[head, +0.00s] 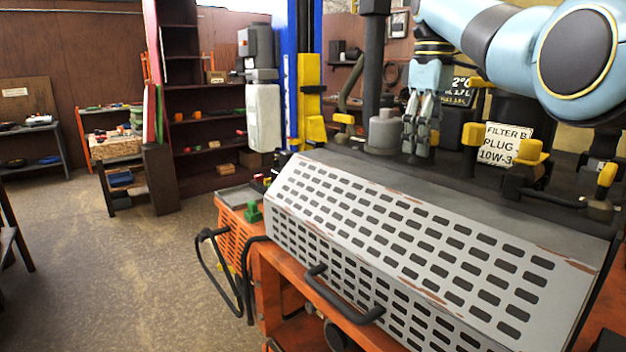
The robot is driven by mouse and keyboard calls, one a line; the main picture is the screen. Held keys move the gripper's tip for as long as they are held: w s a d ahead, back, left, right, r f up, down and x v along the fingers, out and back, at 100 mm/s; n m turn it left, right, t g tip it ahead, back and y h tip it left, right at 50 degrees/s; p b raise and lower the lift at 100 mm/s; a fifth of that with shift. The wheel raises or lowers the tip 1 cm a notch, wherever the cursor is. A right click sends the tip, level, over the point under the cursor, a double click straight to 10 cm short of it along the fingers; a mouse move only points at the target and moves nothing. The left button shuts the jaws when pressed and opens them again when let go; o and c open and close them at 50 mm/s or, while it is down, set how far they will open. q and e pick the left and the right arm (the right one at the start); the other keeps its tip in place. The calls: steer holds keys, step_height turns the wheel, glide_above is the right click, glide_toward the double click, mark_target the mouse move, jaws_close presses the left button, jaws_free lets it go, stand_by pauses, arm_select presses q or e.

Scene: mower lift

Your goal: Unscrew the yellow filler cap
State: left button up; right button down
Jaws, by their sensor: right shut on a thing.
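My right gripper (420,145) points down behind the grey slotted cover, at the back of the machine's dark top. Its grey fingers are shut on the yellow filler cap. I cannot tell from this view how far the cap is turned. My left gripper is not in view.
The grey slotted cover (400,240) with a black handle (335,300) fills the front. Other yellow-topped parts (473,134) and a sign reading "FILTER B PLUG" (498,145) stand right of the gripper. A grey cylinder (384,132) stands close on its left. Floor (130,270) at left is clear.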

steer(key=n, duration=0.5)
steer(key=shift+s+a+f+n, duration=0.1)
steer(key=shift+a+f+n, duration=0.1)
steer(key=shift+a+n, duration=0.1)
steer(key=shift+n, duration=0.3)
steer(key=n, duration=0.6)
steer(key=shift+d, duration=0.2)
steer(key=shift+s+r, duration=0.15)
steer(key=shift+s, duration=0.1)
steer(key=shift+a, duration=0.1)
